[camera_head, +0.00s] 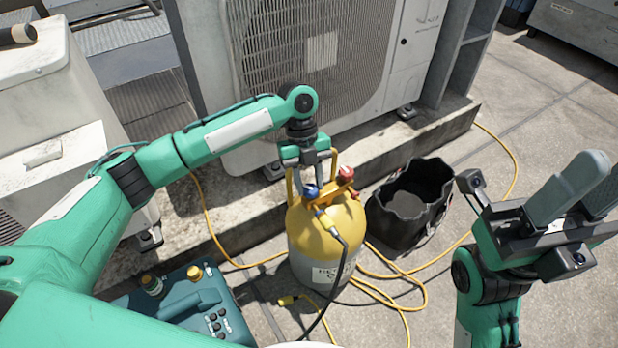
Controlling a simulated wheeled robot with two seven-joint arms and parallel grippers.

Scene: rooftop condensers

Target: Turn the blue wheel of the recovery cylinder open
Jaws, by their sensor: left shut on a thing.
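The recovery cylinder (328,243) stands upright on the roof floor, yellow on top and grey below. Its blue wheel (311,191) is at the top left of the valve, mostly covered by my gripper. A red wheel (346,172) sits to its right. My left gripper (309,184) reaches down from above, between the yellow handle guards, and is shut on the blue wheel. My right gripper (582,190) is held up at the right edge, away from the cylinder. Its fingers overlap in this view, so I cannot tell how far apart they are.
A black bag (410,205) stands open right of the cylinder. Yellow hoses (405,290) loop over the floor, and a black hose (338,285) runs from the valve. A teal machine (190,308) is at lower left. A condenser unit (325,60) stands behind on a concrete ledge.

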